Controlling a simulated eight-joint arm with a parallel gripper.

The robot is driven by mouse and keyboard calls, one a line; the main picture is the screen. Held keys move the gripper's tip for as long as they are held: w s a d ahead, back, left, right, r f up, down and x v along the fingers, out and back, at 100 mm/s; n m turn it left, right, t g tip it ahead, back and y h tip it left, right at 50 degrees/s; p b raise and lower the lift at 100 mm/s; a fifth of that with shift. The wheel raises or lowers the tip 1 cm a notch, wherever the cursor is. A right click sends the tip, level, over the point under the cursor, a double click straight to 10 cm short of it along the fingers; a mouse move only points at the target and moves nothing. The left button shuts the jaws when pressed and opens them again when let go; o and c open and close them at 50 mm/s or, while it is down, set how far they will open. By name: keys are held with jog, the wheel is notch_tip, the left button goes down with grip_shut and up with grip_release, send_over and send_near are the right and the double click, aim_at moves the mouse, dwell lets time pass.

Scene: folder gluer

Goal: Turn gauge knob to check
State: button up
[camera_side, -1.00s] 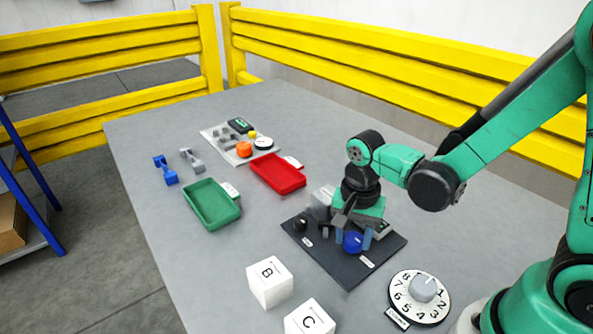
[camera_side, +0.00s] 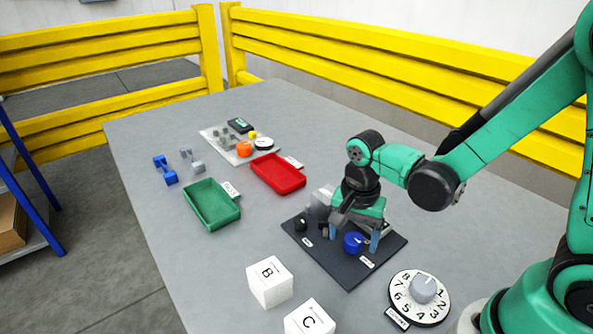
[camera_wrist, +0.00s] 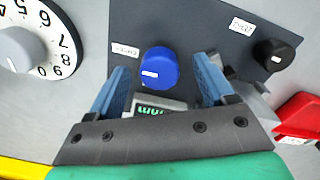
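A blue knob (camera_side: 353,242) with a white mark stands on a dark panel (camera_side: 322,268). It also shows in the wrist view (camera_wrist: 158,66), with its white mark toward the lower left of its face. A small white label (camera_wrist: 125,47) sits beside it; I cannot read its text surely. My gripper (camera_wrist: 160,72) is open, pointing down at the panel, with its blue finger pads apart to the left and right of the knob. Clear gaps show between the pads and the knob. A small display with green characters (camera_wrist: 150,111) is partly hidden by my gripper.
A black knob (camera_wrist: 273,54) sits on the same panel. A numbered white dial (camera_side: 411,308) stands right of the panel. White blocks B (camera_side: 269,283) and C (camera_side: 310,320) stand in front. Green (camera_side: 211,205) and red (camera_side: 277,174) trays lie behind, left.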

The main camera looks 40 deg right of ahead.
aim_at(353, 237)
jog(key=shift+r, duration=2.8)
jog(key=shift+r+n+t, duration=0.3)
jog(key=shift+n, duration=0.2)
jog(key=r+n+t, duration=0.2)
jog(key=n, duration=0.2)
jog(key=d+r+n+t, duration=0.1)
jog(key=n+t, duration=0.1)
jog(key=n, duration=0.2)
jog(key=r+n+t, duration=0.2)
jog(key=n+t, duration=0.1)
jog(key=shift+s+d+r+n, duration=0.1)
jog(key=shift+d+r+n, duration=0.2)
jog(key=shift+r+n, duration=0.1)
